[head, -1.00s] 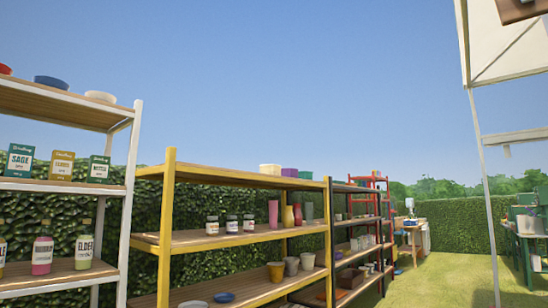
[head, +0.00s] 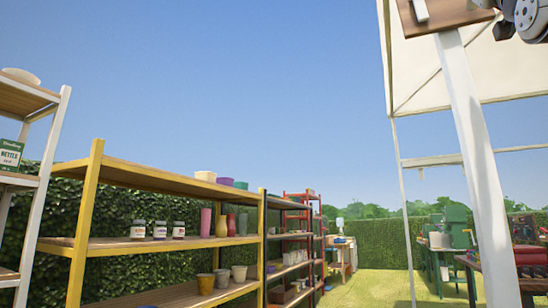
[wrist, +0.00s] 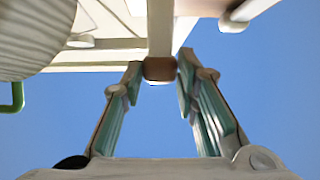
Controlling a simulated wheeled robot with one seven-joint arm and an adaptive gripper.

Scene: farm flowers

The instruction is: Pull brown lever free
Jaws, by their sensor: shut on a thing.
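In the wrist view, the brown lever (wrist: 160,69) shows as a short brown end on a pale shaft that runs up out of the picture. My gripper (wrist: 161,66) has its two green-padded fingers closed in on the brown end, one on each side. The far side of the lever is hidden. In the head view, part of my arm (head: 530,18) shows at the top right corner, beside a wooden board (head: 450,14) on a white post (head: 474,160); the lever cannot be made out clearly there.
A ribbed pale round object (wrist: 35,38) and a green hook-like part (wrist: 14,98) are at the wrist view's left. A yellow shelf (head: 180,180) with pots and jars stands along the hedge. Open grass (head: 385,285) lies between it and the post.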

